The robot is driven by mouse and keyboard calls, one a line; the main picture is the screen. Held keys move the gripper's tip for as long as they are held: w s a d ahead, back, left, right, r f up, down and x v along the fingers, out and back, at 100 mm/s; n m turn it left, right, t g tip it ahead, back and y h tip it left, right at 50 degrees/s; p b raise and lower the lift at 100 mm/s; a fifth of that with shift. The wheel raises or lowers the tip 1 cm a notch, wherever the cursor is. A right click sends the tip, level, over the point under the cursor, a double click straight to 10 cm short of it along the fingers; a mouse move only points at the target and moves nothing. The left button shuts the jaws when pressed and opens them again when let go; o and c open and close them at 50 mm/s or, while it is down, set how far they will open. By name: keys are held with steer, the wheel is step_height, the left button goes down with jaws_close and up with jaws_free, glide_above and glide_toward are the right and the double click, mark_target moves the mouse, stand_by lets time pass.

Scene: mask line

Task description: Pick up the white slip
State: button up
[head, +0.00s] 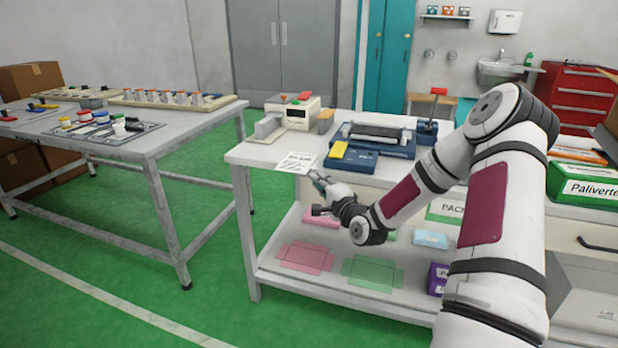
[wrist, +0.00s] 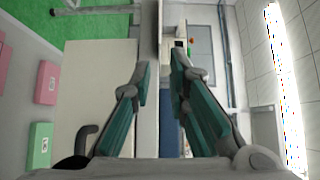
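The white slip (head: 297,162) lies flat at the front left edge of the workbench top, with small dark print on it. It seems to overhang the edge slightly. My gripper (head: 318,182) is just in front of and to the right of the slip, close to the bench edge. In the wrist view my gripper (wrist: 162,66) is open, its two teal fingers apart with the bench edge seen between them. I cannot make out the slip in the wrist view. Nothing shows held between the fingers.
A blue machine (head: 375,140) with a yellow block stands on the workbench (head: 250,155) behind my gripper. A boxy device (head: 297,112) stands at the back left. Flat pink (head: 305,258) and green (head: 371,274) blanks lie on the lower shelf. Green floor separates the left table (head: 150,145).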

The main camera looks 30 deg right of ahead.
mark_target(308, 171)
steer(key=shift+w+d+b, duration=0.15)
steer(key=shift+w+b, duration=0.2)
steer(key=shift+w, duration=1)
steer(key=shift+w+d+b, duration=0.15)
steer(key=shift+w+b, duration=0.15)
steer(key=shift+w, duration=1.05)
jaws_close()
step_height(308, 171, up, 3)
steer(key=shift+f+p, duration=0.15)
steer(key=shift+p, duration=0.85)
steer(key=shift+f, duration=0.15)
steer(key=shift+s, duration=0.15)
